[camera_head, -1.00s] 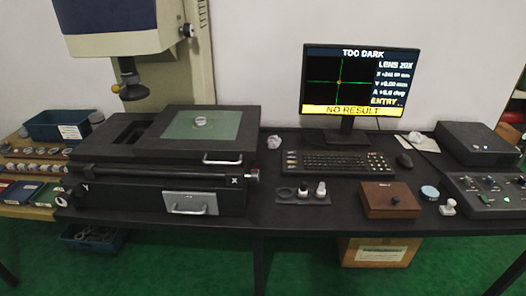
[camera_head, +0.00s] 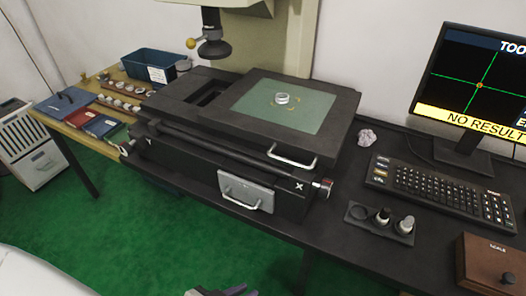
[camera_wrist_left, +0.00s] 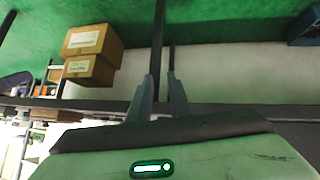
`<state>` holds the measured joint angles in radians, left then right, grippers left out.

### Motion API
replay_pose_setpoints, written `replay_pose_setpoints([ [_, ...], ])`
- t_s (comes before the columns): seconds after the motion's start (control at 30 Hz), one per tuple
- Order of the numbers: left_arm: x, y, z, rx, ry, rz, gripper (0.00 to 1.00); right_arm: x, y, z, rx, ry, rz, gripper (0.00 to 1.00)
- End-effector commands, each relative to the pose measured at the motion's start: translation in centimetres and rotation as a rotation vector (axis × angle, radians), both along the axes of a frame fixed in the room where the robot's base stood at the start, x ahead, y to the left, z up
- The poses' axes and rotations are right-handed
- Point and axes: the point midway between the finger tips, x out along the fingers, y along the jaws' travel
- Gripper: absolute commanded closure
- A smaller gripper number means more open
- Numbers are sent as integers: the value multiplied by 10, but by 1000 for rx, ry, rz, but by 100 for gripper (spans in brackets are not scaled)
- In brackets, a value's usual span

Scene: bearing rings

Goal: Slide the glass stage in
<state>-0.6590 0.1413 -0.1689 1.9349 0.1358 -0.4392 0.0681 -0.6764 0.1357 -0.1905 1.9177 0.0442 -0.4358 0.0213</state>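The glass stage (camera_head: 258,122) is a pale green plate set in a black sliding frame on top of the measuring machine. A metal ring (camera_head: 283,98) lies on the glass. A silver bar handle (camera_head: 291,158) is on the frame's front edge. Dark slots show left of the glass, and the lens (camera_head: 214,46) hangs behind and left of it. My left gripper (camera_head: 218,291) shows at the bottom edge, well in front of the machine and apart from it. In the left wrist view its fingers (camera_wrist_left: 161,78) stand apart with nothing between them. My right gripper is out of view.
A knob (camera_head: 325,187) marks the X side, and a drawer handle (camera_head: 242,194) is below. The keyboard (camera_head: 440,190), small parts tray (camera_head: 378,222) and wooden box (camera_head: 492,262) are to the right. A blue bin (camera_head: 152,68) is behind left. Green floor is open in front.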

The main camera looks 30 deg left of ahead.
Motion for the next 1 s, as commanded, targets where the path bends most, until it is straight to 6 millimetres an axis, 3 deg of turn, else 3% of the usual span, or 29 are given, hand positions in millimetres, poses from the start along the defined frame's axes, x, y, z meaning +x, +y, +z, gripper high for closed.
replay_pose_setpoints([
  [0.03, 24, 4, -2, -76, -38, 52, 82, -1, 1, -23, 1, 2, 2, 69],
  [0.13, 75, 11, 22, -324, -118, 183, 82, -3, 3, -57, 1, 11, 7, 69],
  [0.2, 108, 17, 51, -537, -177, 261, 82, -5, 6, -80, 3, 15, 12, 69],
  [0.3, 139, 24, 100, -841, -244, 318, 82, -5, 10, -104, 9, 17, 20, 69],
  [0.5, 156, 33, 188, -1293, -296, 293, 82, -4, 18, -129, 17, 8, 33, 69],
  [0.6, 155, 34, 212, -1403, -293, 268, 82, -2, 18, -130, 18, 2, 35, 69],
  [0.77, 164, 30, 229, -1453, -290, 256, 82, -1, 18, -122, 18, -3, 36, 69],
  [1.0, 203, 11, 237, -1452, -289, 257, 82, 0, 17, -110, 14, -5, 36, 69],
])
